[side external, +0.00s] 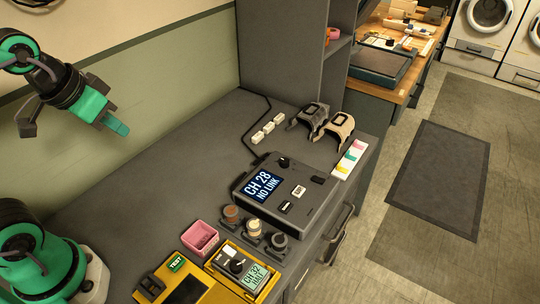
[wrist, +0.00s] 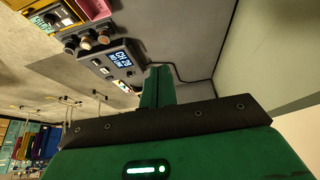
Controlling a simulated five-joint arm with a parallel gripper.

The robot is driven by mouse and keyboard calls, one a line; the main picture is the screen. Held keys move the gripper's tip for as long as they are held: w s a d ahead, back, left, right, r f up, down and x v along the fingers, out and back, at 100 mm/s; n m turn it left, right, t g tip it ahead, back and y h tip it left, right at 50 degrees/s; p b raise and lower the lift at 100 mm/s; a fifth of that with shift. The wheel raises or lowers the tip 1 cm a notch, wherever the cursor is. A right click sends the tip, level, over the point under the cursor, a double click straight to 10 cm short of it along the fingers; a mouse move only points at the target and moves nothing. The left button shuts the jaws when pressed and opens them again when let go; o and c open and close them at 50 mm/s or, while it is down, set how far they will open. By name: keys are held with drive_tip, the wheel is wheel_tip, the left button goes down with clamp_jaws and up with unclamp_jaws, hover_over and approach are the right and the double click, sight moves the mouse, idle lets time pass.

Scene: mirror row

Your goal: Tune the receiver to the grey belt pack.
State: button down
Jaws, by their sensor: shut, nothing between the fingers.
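The receiver (side external: 290,200) is a dark grey box on the grey bench. Its screen (side external: 263,186) reads "CH 28 NO LINK", with a round black knob (side external: 283,162) near its far edge and small black and white switches. It also shows in the wrist view (wrist: 122,68). A yellow unit (side external: 225,268) at the front has a black knob and a display that seems to read "CH 32 HALT". I cannot tell which thing is the grey belt pack. My gripper (side external: 118,127) is shut and empty, high above the bench's left side, apart from everything; its fingers show in the wrist view (wrist: 157,88).
Three short cylinders (side external: 253,228) with brown, cream and grey tops stand before the receiver. A pink box (side external: 200,237) is beside them. Dark and beige saddle-shaped objects (side external: 336,128), white blocks (side external: 268,127) and a coloured strip (side external: 350,158) stand behind. The bench's left middle is clear.

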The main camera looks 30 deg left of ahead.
drive_tip(key=shift+s+a+f, duration=0.2)
drive_tip(key=shift+s+f, duration=0.15)
drive_tip(key=shift+s, duration=0.2)
